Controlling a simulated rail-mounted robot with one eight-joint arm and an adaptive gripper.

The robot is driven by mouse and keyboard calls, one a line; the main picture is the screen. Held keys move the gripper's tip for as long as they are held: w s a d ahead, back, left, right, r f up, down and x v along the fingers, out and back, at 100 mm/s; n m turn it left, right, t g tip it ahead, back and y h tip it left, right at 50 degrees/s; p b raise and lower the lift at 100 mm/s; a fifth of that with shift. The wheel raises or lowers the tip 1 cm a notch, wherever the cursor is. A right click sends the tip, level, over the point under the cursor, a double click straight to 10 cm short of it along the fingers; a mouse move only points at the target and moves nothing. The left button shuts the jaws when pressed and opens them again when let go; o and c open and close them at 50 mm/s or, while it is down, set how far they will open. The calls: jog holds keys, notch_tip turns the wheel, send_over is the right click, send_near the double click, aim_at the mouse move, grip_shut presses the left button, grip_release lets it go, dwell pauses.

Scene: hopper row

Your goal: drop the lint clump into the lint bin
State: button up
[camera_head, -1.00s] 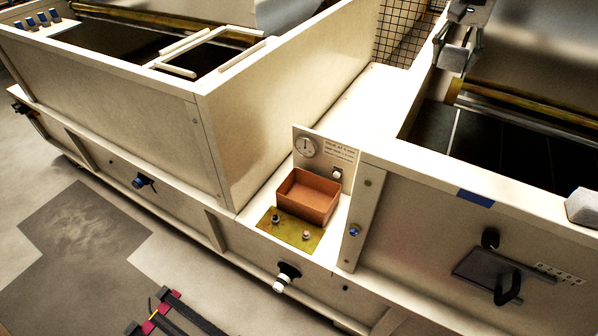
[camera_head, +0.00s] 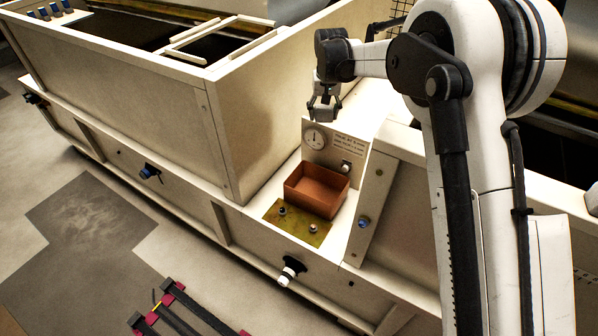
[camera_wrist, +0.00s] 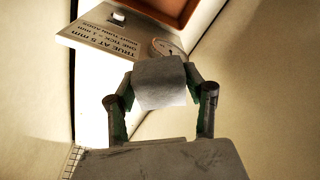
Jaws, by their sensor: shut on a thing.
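The lint clump (camera_wrist: 160,82) is a pale grey, blocky piece in the wrist view. My gripper (camera_wrist: 163,90) is shut on it, one finger at each side. In the head view my gripper (camera_head: 323,106) hangs in the air above and behind the lint bin. I take the open, orange-brown box (camera_head: 304,200) as the lint bin; it stands on the ledge between two hoppers. Its rim shows at the top of the wrist view (camera_wrist: 187,14), apart from the clump. The clump is too small to make out clearly in the head view.
A panel with a dial gauge (camera_head: 315,138) and printed text stands upright directly behind the bin. A brass plate (camera_head: 297,221) with two small knobs lies in front. The tall left hopper wall (camera_head: 265,110) and the right hopper's end post (camera_head: 372,195) flank the ledge.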

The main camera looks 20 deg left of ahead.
jog(key=s+a+f+n+b, duration=0.1)
jog(key=s+a+f+b, duration=0.1)
jog(key=f, duration=0.8)
jog(key=s+a+f+n+b, duration=0.2)
jog(key=s+a+f+b, duration=0.1)
jog(key=f, duration=0.6)
jog(key=shift+s+f+y, duration=0.3)
jog(key=shift+s+f, duration=0.1)
jog(key=shift+s, duration=0.3)
jog(key=shift+b, duration=0.45)
jog(key=o, duration=1)
notch_tip(320, 180, up, 12)
jog(key=s+d, duration=0.1)
jog(key=shift+s, duration=0.2)
